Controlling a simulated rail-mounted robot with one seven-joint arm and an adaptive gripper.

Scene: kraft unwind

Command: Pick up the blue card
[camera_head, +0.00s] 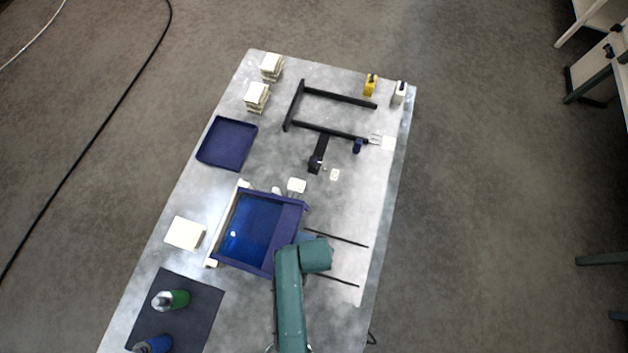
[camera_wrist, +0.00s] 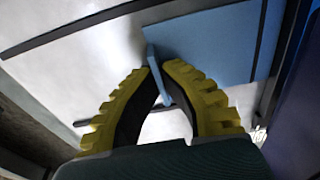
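The blue card (camera_wrist: 215,42) is a flat light-blue sheet in the wrist view, beyond my fingertips, beside a dark rail. A narrow upright blue strip, seemingly part of it, stands between the fingertips of my gripper (camera_wrist: 161,78). The yellow-ridged fingers converge and appear to pinch this strip from both sides. In the head view only a small blue patch of the card (camera_head: 304,236) shows beside my green arm, which hides my gripper and most of the card.
A dark-blue tray with a glossy blue inside (camera_head: 252,228) stands just left of my arm. Two thin dark rails (camera_head: 337,238) lie to the right. A black frame (camera_head: 330,112), white blocks (camera_head: 257,95) and a shallow blue tray (camera_head: 227,143) are farther back.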

